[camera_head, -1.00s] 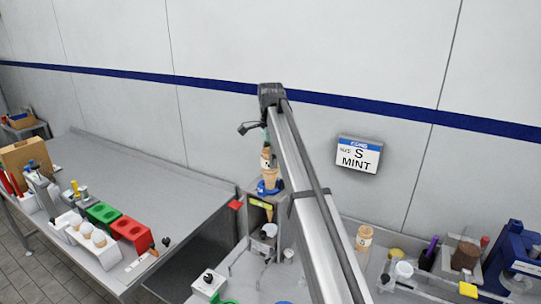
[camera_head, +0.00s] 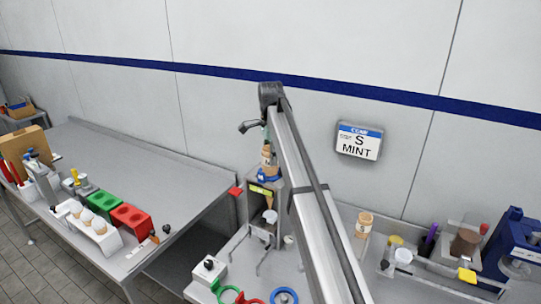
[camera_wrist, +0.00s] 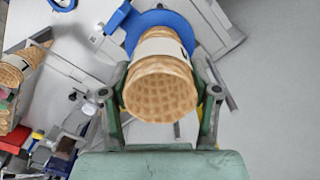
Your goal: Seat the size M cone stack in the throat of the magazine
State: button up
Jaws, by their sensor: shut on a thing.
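My gripper (camera_wrist: 160,92) is shut on a waffle cone stack (camera_wrist: 160,95) with a pale label band; its mouth faces the wrist camera. Past it in the wrist view is the blue ring (camera_wrist: 172,20) at the top of the magazine, and the stack's narrow end is hidden there. In the head view the held stack (camera_head: 268,157) is upright, directly over the magazine's blue collar (camera_head: 268,179). Its lower part is within or right behind the collar; I cannot tell how deep. The size letter is not readable. My gripper (camera_head: 266,148) is partly hidden by my arm.
Another cone stack (camera_head: 364,224) stands on the right bench. A wall sign (camera_head: 359,142) reads S MINT. Green (camera_head: 104,204) and red (camera_head: 131,219) holders and a white cone rack (camera_head: 98,232) stand on the left table, whose back is clear. Colored rings (camera_head: 284,296) lie in front.

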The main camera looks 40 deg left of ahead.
jog(key=o, duration=0.9)
notch_tip(320, 180, up, 12)
jog(key=shift+r, duration=0.1)
dwell(0.6)
